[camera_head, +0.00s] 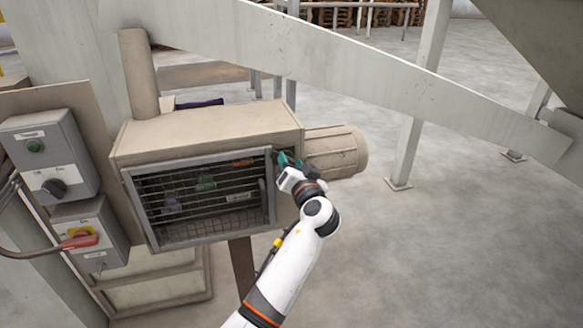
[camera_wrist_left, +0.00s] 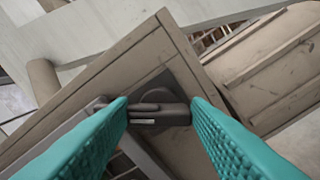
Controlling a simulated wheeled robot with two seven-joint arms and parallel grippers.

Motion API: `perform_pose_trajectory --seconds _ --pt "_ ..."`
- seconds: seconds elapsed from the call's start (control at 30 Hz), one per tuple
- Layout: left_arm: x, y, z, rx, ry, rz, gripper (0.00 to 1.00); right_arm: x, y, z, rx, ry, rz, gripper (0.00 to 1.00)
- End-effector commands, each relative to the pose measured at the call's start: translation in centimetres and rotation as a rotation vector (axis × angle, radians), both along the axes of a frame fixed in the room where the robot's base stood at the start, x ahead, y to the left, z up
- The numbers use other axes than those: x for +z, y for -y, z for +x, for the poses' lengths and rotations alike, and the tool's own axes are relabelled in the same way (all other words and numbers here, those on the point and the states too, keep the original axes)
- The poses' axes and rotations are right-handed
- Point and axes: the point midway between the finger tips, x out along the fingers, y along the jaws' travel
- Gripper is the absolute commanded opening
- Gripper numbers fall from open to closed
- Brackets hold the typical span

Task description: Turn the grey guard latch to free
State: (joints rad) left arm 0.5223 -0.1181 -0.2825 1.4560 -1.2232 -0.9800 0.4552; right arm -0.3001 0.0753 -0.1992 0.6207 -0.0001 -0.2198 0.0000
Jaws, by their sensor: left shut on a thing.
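The grey guard latch (camera_wrist_left: 158,114) is a dark grey handle on a round base, fixed to the beige housing beside the guard's frame. In the left wrist view it lies between the teal fingers of my left gripper (camera_wrist_left: 159,104), which is shut on it. In the head view my left gripper (camera_head: 287,160) is at the upper right corner of the mesh guard (camera_head: 270,192) and mostly hides the latch. The guard lies flat against the housing front (camera_head: 208,134). My right gripper is not in view.
A grey control box (camera_head: 42,150) with a green button and a black knob is at the left. A red-handled switch box (camera_head: 88,232) is below it. A ribbed beige motor (camera_head: 338,152) juts out right of the housing. A sloping beam (camera_head: 390,75) crosses above.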

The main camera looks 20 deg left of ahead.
Motion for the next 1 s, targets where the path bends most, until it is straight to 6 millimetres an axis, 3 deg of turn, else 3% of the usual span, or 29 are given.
perform_pose_trajectory --seconds 1.0 --pt "0.0 0.1 0.2 0.004 -0.485 0.724 0.21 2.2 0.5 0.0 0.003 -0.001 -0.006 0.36"
